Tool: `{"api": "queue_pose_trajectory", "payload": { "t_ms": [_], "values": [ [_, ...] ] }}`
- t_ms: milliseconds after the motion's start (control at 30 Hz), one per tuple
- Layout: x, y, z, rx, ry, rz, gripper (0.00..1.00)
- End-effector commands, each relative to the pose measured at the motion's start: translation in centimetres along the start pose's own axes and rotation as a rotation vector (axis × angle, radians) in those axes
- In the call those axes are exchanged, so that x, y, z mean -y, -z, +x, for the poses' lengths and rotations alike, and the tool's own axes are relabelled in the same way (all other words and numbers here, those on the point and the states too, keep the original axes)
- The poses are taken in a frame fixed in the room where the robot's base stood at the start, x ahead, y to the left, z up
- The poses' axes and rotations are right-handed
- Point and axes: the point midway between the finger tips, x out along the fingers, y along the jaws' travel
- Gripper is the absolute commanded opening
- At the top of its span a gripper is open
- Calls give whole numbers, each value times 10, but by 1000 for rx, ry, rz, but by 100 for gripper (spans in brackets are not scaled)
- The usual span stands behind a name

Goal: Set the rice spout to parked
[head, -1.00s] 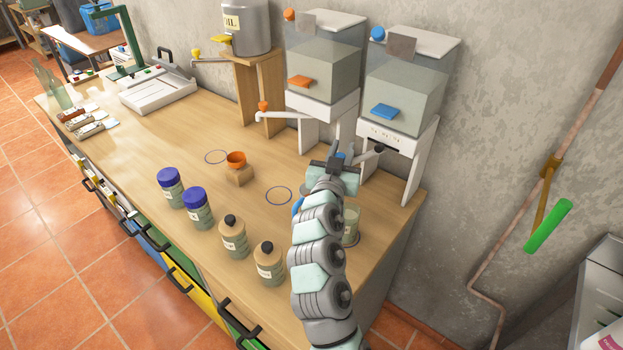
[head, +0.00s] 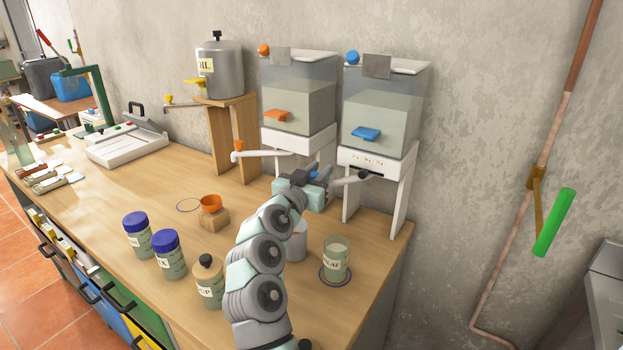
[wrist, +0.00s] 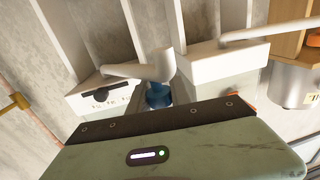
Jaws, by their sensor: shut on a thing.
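The dispenser with the blue tab and knob (head: 380,115) stands on white legs at the back right. Its white spout (head: 342,182) reaches left from under the label plate. The spout also shows in the wrist view (wrist: 140,70), its bent end having a blue tip (wrist: 158,93). My gripper (head: 313,180) is shut on the blue tip of this spout. The fingers hide much of the tip. A lettered stop plate (head: 365,158) is on the dispenser front; its words are too small to read, so I cannot confirm which dispenser holds rice.
The orange-marked dispenser (head: 297,105) stands just left, its white spout (head: 265,154) pointing left. A labelled glass jar (head: 336,262) stands in a ring below. Several lidded jars line the bench front.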

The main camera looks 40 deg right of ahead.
Motion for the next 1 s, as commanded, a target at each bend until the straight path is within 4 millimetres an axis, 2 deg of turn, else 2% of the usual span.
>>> {"api": "queue_pose_trajectory", "payload": {
  "t_ms": [367,400,667,1000],
  "values": [
    [-1,0,1,0,-4,-1,0],
    [-1,0,1,0,-4,-1,25],
    [-1,0,1,0,-4,-1,46],
    [-1,0,-2,-1,-3,-1,46]
  ]
}}
